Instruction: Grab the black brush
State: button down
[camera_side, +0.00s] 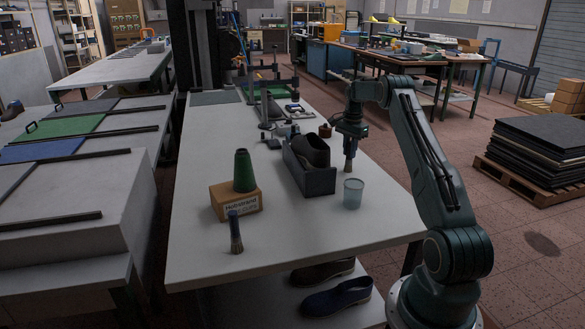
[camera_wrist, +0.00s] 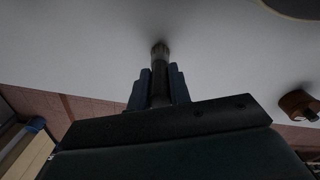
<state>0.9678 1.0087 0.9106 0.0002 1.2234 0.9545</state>
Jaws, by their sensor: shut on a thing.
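My gripper (camera_side: 350,134) is above the right side of the white table, pointing down. I cannot tell whether the bristles touch the table. A second brush (camera_side: 235,232), with a dark blue handle, stands upright, bristles down, near the table's front left.
A clear cup (camera_side: 353,194) stands just in front of the held brush. A dark box (camera_side: 317,183) with a shoe last is left of it. A green cone (camera_side: 244,171) sits on a cardboard box (camera_side: 222,205). A brown jar (camera_side: 325,131) is behind.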

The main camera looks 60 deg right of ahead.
jog(key=shift+r, duration=0.1)
jog(key=shift+r, duration=4.9)
